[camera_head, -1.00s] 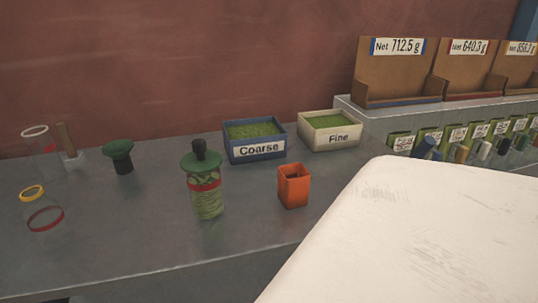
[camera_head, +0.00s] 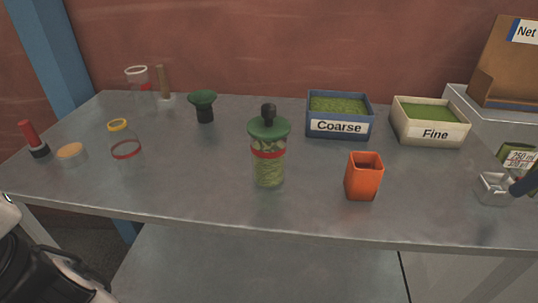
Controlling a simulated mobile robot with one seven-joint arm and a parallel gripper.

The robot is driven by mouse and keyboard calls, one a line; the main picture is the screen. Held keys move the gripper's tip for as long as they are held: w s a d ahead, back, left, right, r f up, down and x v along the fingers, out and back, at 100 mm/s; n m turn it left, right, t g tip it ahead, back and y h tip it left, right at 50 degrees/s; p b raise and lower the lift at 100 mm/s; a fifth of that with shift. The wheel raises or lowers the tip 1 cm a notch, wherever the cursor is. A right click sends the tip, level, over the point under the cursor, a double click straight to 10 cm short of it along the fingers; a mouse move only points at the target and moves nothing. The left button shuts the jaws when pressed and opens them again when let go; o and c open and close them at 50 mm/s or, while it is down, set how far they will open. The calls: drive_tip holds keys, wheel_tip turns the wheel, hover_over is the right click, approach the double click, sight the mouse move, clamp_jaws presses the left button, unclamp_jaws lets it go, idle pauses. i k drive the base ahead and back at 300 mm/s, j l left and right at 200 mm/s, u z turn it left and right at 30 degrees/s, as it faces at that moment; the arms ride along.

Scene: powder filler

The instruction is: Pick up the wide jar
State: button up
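Three clear jars stand on the grey table, and I cannot tell which is the wide jar. An empty jar with a yellow rim and a red band (camera_head: 124,146) stands upright at the left. Another clear jar with a white rim (camera_head: 137,76) stands behind it near the wall, partly blurred. A jar filled with green powder (camera_head: 268,171), with a red band, stands at the middle under a green funnel-like top (camera_head: 269,128) with a black knob. A white and black part of my body shows at the lower left.
Blue "Coarse" (camera_head: 339,126) and cream "Fine" (camera_head: 434,134) boxes sit at the back. An orange cup (camera_head: 362,178), a green funnel (camera_head: 203,103), a red-handled tool (camera_head: 33,138), a tan disc (camera_head: 71,152) and a metal scoop (camera_head: 494,188) are around. The front centre-left is clear.

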sight(268, 158)
drive_tip(key=k+j+z, duration=0.2)
drive_tip(key=j, duration=0.25)
drive_tip(key=j+z, duration=0.2)
drive_tip(key=j, duration=0.25)
drive_tip(key=k+j+z, duration=0.25)
drive_tip(key=j, duration=0.15)
drive_tip(key=j+z, duration=0.2)
drive_tip(key=j, duration=0.2)
drive_tip(key=k, duration=0.05)
